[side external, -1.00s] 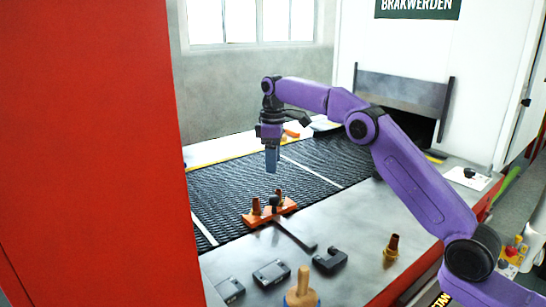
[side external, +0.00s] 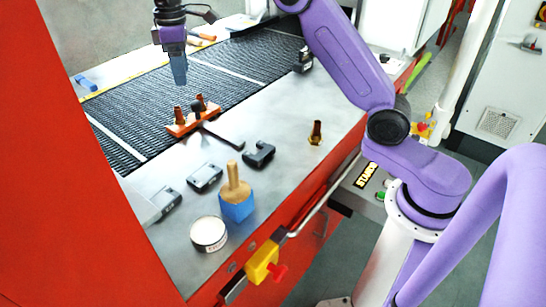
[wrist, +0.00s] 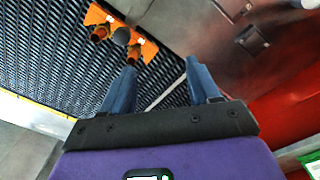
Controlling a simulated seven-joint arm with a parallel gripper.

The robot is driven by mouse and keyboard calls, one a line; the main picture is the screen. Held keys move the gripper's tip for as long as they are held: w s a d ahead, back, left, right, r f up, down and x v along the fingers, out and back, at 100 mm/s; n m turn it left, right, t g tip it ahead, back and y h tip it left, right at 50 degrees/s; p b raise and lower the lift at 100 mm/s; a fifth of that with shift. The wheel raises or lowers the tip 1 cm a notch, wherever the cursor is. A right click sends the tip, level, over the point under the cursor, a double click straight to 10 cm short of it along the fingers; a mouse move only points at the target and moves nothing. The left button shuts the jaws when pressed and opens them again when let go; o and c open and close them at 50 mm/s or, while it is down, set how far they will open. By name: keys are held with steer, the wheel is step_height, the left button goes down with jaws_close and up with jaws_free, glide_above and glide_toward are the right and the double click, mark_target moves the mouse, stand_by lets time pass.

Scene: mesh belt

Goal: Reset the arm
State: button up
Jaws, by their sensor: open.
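My gripper (side external: 179,72) hangs above the black mesh belt (side external: 240,62), pointing down, with nothing seen between its fingers. In the wrist view its two blue fingers are spread wide apart (wrist: 163,85). An orange holder (side external: 182,129) with two copper-coloured cones and a dark round knob sits at the belt's near edge. My gripper is above and apart from the holder. In the wrist view the holder (wrist: 145,48) shows beyond the fingertips at the upper left.
The steel ledge holds a dark bar (side external: 222,139), a black U-shaped bracket (side external: 259,154), black blocks (side external: 205,177), a brass fitting (side external: 316,133), a blue block (side external: 237,210) with a wooden-handled tool, and a round tin (side external: 209,234). A red panel (side external: 60,190) stands at left.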

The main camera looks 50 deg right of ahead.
steer(key=s+a+n, duration=0.1)
steer(key=s+a, duration=0.1)
steer(key=s, duration=0.9)
steer(key=s+a+n, duration=0.1)
steer(key=s+a, duration=0.1)
steer(key=s, duration=0.8)
steer(key=s+d+f, duration=0.2)
steer(key=s+d, duration=0.1)
steer(key=s, duration=0.4)
steer(key=s+d+f, duration=0.3)
steer(key=s, duration=0.4)
steer(key=s+d+f+n, duration=0.1)
steer(key=s+d+f, duration=0.1)
steer(key=s, duration=0.5)
steer(key=shift+d+f, duration=0.35)
steer(key=shift+d, duration=0.4)
